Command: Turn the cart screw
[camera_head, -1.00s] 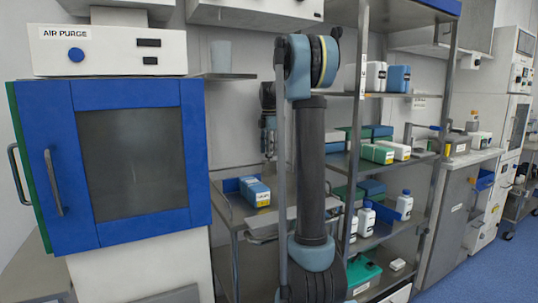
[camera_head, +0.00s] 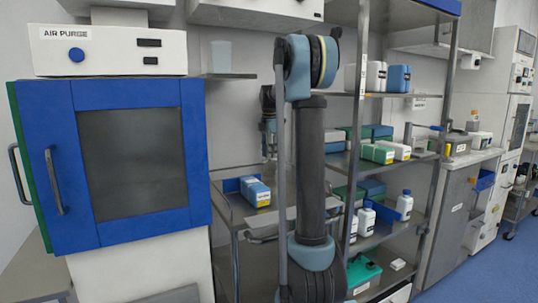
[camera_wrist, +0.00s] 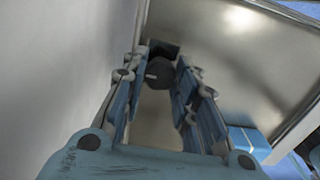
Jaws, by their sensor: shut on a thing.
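The cart (camera_head: 228,215) is a grey metal trolley with rails, standing behind my arm in the head view. The cart screw appears as a dark round knob (camera_wrist: 158,74) in the wrist view, with a small pale mark on it, above a shiny metal surface. My gripper (camera_wrist: 161,62) has its blue-grey fingers on both sides of the knob, with the tips close around it. The fingers stand apart by the knob's width. In the head view my wrist shows behind my arm, and the screw cannot be made out there.
A blue and white box (camera_head: 256,191) lies on the cart top; a blue box (camera_wrist: 247,138) also shows in the wrist view. A shelf rack (camera_head: 440,110) with boxes and bottles stands right. A blue-doored cabinet (camera_head: 60,160) is left. A pale wall (camera_wrist: 50,60) is close to the gripper.

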